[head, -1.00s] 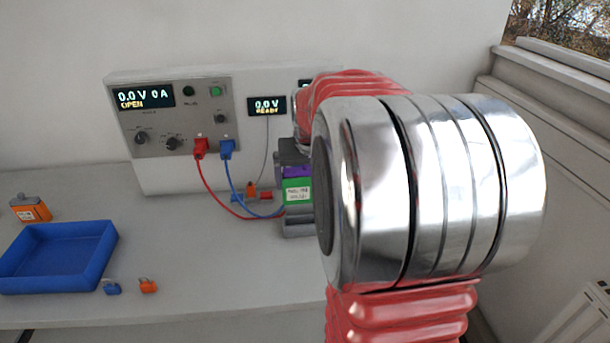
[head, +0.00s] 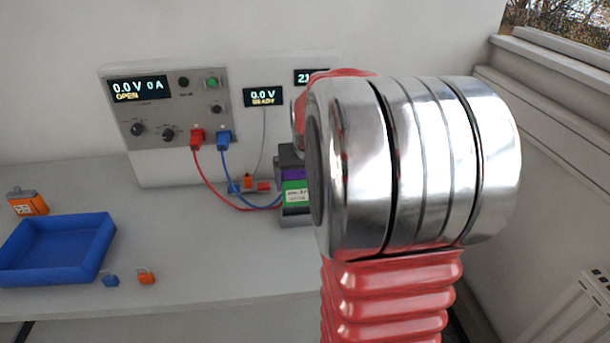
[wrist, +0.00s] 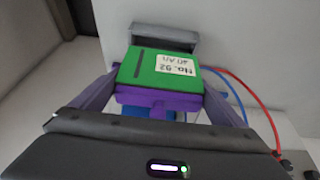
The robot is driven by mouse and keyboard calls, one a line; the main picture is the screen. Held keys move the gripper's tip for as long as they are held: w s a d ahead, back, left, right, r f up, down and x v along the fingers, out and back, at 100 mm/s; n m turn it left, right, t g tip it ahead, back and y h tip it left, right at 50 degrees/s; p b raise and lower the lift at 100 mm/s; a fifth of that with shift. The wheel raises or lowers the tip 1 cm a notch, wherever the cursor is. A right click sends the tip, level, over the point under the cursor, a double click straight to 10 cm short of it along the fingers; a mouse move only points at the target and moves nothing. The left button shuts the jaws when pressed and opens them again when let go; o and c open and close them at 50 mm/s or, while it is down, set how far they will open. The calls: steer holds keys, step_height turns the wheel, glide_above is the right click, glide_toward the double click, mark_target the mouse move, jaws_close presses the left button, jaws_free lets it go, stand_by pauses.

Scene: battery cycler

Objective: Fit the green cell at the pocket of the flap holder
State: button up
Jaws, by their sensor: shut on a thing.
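The green cell (wrist: 150,67) has a white label reading No. 92, 20 Ah. My gripper (wrist: 160,98) is shut on it, with purple fingers on both sides in the wrist view. The cell (head: 295,192) also shows in the head view, partly behind my arm. A grey holder (wrist: 165,37) lies just beyond the cell in the wrist view; its flap and pocket cannot be made out clearly. Whether the cell touches the holder or sits in it cannot be told. In the head view my arm hides most of this spot.
A grey power unit (head: 170,112) reads 0.0 V 0 A OPEN. Red and blue leads run from it toward the holder. A blue tray (head: 58,262), an orange cell (head: 27,202) and small blue (head: 110,280) and orange padlocks (head: 146,277) are at left.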

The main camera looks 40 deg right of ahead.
mark_target(305, 199)
steer(key=shift+f, duration=1.05)
stand_by(1.4)
steer(key=shift+f, duration=2.1)
stand_by(1.3)
stand_by(0.3)
steer(key=o, duration=1.2)
steer(key=shift+o, duration=0.5)
steer(key=shift+s, duration=0.1)
steer(key=v, duration=1.3)
steer(key=shift+r, duration=0.35)
